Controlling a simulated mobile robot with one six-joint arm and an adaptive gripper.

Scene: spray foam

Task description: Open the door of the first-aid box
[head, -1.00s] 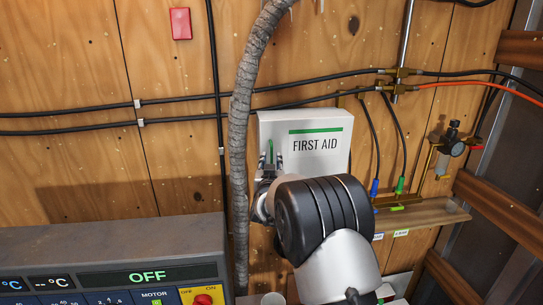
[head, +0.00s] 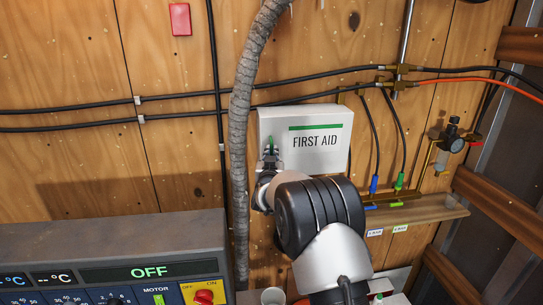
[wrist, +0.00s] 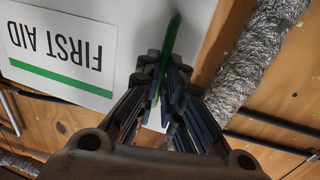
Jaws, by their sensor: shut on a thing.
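The white first-aid box (head: 330,120) hangs on the wooden wall, its front marked FIRST AID under a green stripe. Its door looks shut, with no gap that I can see. A green handle (head: 270,143) stands upright at the left side of the front. My gripper (head: 270,157) is shut on the handle, with the handle's top showing above the fingers. In the wrist view the green handle (wrist: 171,42) runs between the dark fingers of my gripper (wrist: 165,75). My wrist and arm hide the lower part of the box.
A thick grey wrapped hose (head: 241,130) runs down close to the box's left side. Black cables (head: 180,117) cross the wall behind. A wooden shelf (head: 430,210) with tube fittings is at the right. A control panel (head: 130,265) stands at lower left.

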